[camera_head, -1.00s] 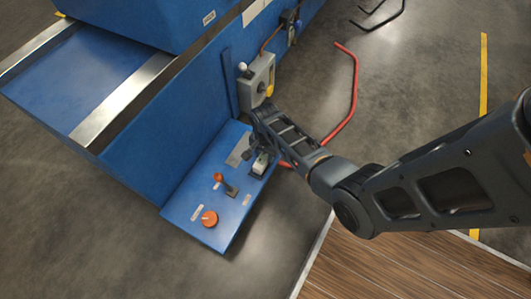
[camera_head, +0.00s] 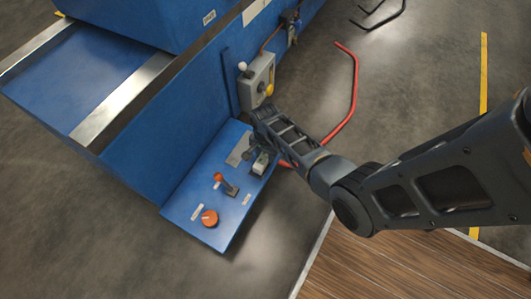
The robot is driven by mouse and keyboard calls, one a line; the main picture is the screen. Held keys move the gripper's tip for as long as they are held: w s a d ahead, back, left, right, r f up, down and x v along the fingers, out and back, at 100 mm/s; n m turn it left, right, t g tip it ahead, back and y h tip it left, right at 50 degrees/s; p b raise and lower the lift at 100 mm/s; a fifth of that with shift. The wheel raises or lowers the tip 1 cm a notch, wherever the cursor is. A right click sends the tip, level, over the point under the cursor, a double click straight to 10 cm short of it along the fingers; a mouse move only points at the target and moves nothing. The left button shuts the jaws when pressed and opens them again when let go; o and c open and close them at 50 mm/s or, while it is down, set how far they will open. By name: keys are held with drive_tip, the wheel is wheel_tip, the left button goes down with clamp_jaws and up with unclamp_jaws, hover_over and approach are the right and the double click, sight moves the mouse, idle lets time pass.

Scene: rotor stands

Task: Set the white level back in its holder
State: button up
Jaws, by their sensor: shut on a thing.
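My gripper (camera_head: 256,155) is at the upper right part of the blue sloped panel (camera_head: 222,212), low over its surface. It is shut on a small pale block with a greenish patch, which looks like the white level (camera_head: 260,163). The level is small and partly hidden by my fingers, so I cannot tell whether it touches the panel. A grey plate (camera_head: 238,150) lies on the panel just left of my gripper. I cannot make out for certain which part is the holder.
An orange-handled lever (camera_head: 219,177) and an orange knob (camera_head: 209,217) stand on the panel below my gripper. A grey control box (camera_head: 258,82) is on the blue machine above. A red bent rail (camera_head: 352,95) curves on the right. Grey floor lies left of the panel.

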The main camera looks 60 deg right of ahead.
drive_tip(key=shift+f, duration=0.2)
drive_tip(key=o, duration=1.3)
drive_tip(key=shift+c, duration=0.2)
drive_tip(key=shift+r, duration=0.1)
wheel_tip(320, 180, up, 13)
drive_tip(key=p, duration=1.3)
idle(0.3)
